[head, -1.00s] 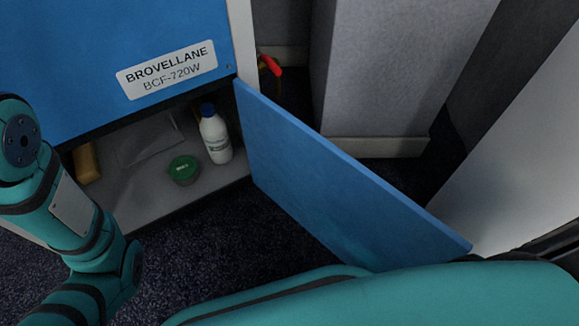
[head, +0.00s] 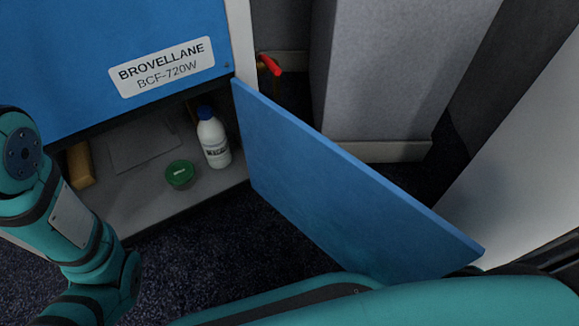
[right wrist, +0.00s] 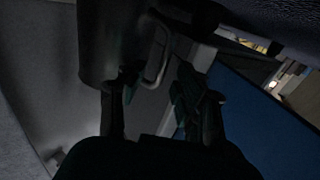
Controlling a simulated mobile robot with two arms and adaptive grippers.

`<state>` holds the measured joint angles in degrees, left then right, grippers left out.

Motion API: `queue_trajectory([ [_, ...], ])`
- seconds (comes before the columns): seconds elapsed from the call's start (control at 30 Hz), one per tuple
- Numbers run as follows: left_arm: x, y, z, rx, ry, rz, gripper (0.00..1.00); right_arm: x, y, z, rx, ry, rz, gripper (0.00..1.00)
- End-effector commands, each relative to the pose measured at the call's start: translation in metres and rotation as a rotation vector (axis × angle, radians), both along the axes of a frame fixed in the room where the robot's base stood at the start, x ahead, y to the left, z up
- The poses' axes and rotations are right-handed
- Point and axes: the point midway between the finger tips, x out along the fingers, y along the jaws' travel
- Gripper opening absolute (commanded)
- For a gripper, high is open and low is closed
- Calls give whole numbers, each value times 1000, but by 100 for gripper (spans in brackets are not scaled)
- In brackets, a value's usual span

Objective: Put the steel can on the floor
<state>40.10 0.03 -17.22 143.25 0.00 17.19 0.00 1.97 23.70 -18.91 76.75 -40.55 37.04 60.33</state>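The head view shows no steel can. In the right wrist view a dark grey rounded body (right wrist: 108,45), possibly the steel can, fills the top left. A pale loop-shaped handle (right wrist: 165,60) is at its right side; the dimness hides how they join. My right gripper (right wrist: 155,88) has its fingers apart, with the lower end of the loop between them. I cannot see firm contact. In the head view the right gripper is hidden beyond my arm and the door. My left arm stands at the left edge; its gripper is out of view.
A blue cabinet (head: 60,60) has its blue door (head: 330,180) swung open. On its shelf (head: 150,205) are a white bottle (head: 213,145), a green-lidded tub (head: 180,174) and a yellowish-brown object (head: 80,166). Dark carpet (head: 210,245) lies clear in front. Grey panels (head: 390,70) stand behind the door.

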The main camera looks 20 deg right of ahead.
Motion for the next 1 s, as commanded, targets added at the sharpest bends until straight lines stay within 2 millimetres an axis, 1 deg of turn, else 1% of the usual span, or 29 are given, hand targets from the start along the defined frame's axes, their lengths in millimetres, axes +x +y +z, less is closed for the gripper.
queue_trajectory([
  [0.07, 0, 0, 0, 0, 0, 0, 100, 0, 0, 2, -1, -1, 0, 33],
  [0.17, 0, 0, 8, 0, 0, 0, 100, -7, -7, 4, -1, 4, -2, 33],
  [0.27, 0, 0, 19, 0, 0, 1, 100, -19, -19, 6, -2, 6, -2, 33],
  [0.5, 0, 0, 45, -1, -1, 1, 100, -56, -57, 6, -3, 6, -1, 33],
  [0.7, 0, 0, 56, -1, -2, 1, 100, -78, -78, 4, -1, 3, -1, 33],
  [0.83, 0, 0, 58, -1, -2, 1, 100, -84, -84, 3, -1, 1, -1, 33],
  [1.0, 0, 0, 58, -1, -2, 1, 100, -85, -85, 2, -1, -1, 0, 33],
])
